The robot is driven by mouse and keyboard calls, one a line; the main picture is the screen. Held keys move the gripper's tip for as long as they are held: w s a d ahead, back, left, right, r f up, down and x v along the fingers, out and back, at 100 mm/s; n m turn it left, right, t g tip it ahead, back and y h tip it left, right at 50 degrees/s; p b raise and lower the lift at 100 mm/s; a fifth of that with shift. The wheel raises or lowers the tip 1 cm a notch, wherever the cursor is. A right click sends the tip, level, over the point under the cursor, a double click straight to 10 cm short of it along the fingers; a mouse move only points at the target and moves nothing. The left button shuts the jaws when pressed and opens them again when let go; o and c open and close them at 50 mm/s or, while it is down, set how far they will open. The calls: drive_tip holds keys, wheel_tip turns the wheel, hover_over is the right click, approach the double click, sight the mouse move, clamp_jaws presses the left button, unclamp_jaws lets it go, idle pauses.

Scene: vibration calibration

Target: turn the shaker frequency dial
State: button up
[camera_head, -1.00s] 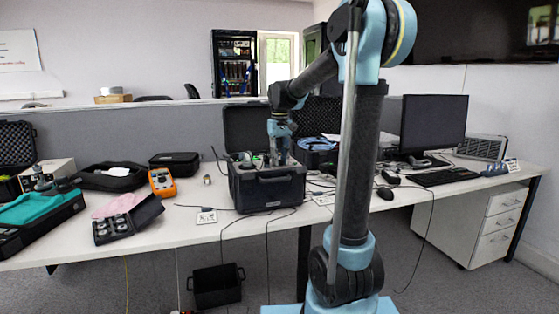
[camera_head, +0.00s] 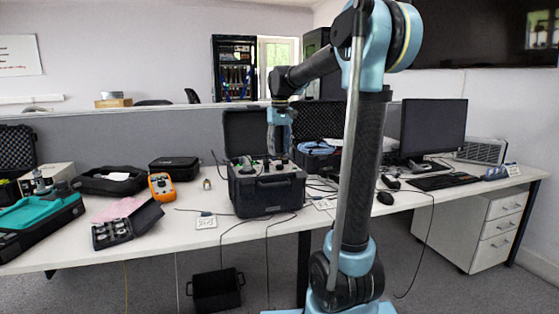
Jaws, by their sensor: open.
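The shaker unit (camera_head: 267,195) is a black open case on the white desk, with its lid (camera_head: 243,130) standing up behind it. Small knobs and fittings show on its top panel (camera_head: 247,168). I cannot tell which of them is the frequency dial at this size. My gripper (camera_head: 280,150) points down above the right part of the panel. It is open, and a gap seems to separate it from the panel. No object shows between its fingers.
An orange meter (camera_head: 162,186), a black box of discs (camera_head: 112,232) and a small metal cylinder (camera_head: 207,184) lie left of the case. A monitor (camera_head: 433,125), keyboard (camera_head: 445,182) and mouse (camera_head: 385,198) stand to the right. A black bin (camera_head: 216,291) is on the floor.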

wheel_tip(320, 180, up, 6)
drive_tip(key=shift+f, duration=0.15)
idle(0.4)
drive_tip(key=s+d+f+m, duration=0.1)
drive_tip(key=s+d+f, duration=0.2)
drive_tip(key=s+f, duration=0.6)
drive_tip(key=s+d+f+m+t, duration=0.1)
drive_tip(key=s+d+f, duration=0.3)
drive_tip(key=s+f, duration=0.6)
drive_tip(key=s+d+f+m+t, duration=0.1)
drive_tip(key=s+d+f, duration=0.3)
drive_tip(key=s+f, duration=0.6)
drive_tip(key=s, duration=0.3)
drive_tip(key=shift+s+d, duration=0.2)
drive_tip(key=shift+s, duration=0.05)
